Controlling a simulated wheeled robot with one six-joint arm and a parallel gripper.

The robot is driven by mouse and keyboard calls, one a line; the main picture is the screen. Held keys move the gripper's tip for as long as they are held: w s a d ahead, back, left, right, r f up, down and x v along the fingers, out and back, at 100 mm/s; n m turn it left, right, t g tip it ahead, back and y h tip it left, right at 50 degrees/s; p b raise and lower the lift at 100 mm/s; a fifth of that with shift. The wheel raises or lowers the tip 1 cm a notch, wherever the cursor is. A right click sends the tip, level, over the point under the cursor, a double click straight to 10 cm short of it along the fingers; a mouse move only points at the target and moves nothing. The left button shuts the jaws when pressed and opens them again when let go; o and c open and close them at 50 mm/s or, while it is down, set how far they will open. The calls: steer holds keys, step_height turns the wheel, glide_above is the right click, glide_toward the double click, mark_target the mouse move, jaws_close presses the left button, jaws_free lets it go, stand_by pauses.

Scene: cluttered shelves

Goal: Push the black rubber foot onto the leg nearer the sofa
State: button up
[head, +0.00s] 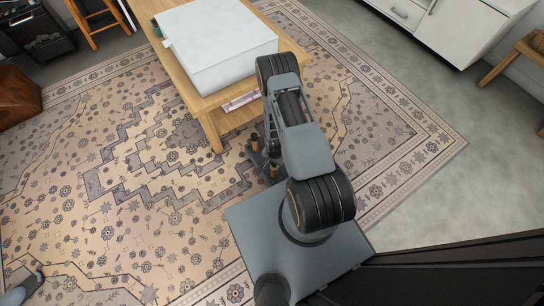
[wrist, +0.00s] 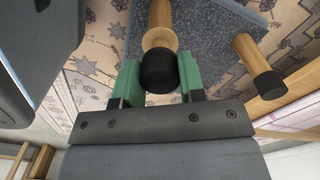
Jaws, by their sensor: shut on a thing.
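In the wrist view my gripper (wrist: 159,82) has its green fingers on both sides of a black rubber foot (wrist: 158,72) and is shut on it. The foot is in line with the end of a round wooden leg (wrist: 160,22). I cannot tell whether it touches the leg or how far on it sits. The leg stands out from a dark speckled board (wrist: 205,25). A second wooden leg (wrist: 252,53) to the right has a black tip (wrist: 269,82). In the head view the legs (head: 274,170) show small beside my arm, which mostly hides the gripper.
A wooden table (head: 212,128) with a large white box (head: 215,45) stands just behind my arm. A patterned rug (head: 110,220) covers the floor and is open to the left. A brown leather seat (head: 17,97) is at the left edge. White cabinets (head: 450,25) stand at upper right.

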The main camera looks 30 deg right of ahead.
steer(key=shift+f+b, duration=1.25)
steer(key=shift+f, duration=0.1)
stand_by(0.8)
steer(key=o, duration=1)
step_height(320, 180, up, 14)
steer(key=p, duration=0.5)
